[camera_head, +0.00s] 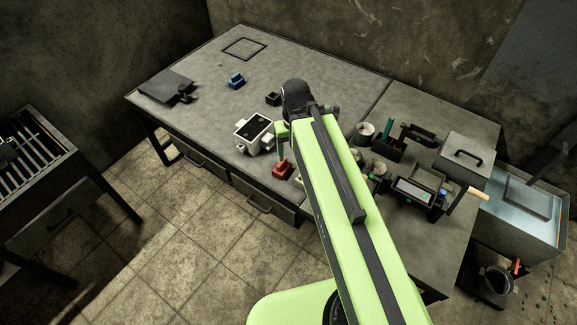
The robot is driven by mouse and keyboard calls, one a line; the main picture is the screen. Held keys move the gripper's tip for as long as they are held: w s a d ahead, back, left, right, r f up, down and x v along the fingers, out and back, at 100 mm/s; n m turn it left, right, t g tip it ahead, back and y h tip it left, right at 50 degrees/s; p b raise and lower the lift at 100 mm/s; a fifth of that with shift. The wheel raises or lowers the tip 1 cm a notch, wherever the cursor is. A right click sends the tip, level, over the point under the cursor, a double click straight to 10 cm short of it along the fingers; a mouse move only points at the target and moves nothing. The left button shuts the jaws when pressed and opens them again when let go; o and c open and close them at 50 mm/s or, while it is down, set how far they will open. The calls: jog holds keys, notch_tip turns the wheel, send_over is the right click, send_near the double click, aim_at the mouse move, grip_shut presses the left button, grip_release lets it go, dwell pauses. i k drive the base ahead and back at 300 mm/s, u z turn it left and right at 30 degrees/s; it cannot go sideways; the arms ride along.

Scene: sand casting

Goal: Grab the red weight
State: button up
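The red weight (283,168) sits on the grey workbench near its front edge, just left of my lime-green arm. A thin dark upright part rises above the weight; I cannot tell whether it belongs to the weight or to my gripper. My gripper (281,149) appears to be just above the weight, at the far end of my arm. Its fingers are small and partly hidden by the arm, so I cannot tell whether they touch the weight.
A pale boxy block (254,134) stands close left of the weight. A blue block (236,81) and a small black block (273,99) lie farther back. Pots, a lidded grey box (466,150) and tools crowd the right bench. The workbench's left middle is clear.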

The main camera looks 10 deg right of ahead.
aim_at(282, 168)
jog(key=u, duration=0.4)
jog(key=k, duration=1.2)
jog(key=u, duration=0.85)
jog(key=i, duration=1.35)
jog(key=u, duration=0.6)
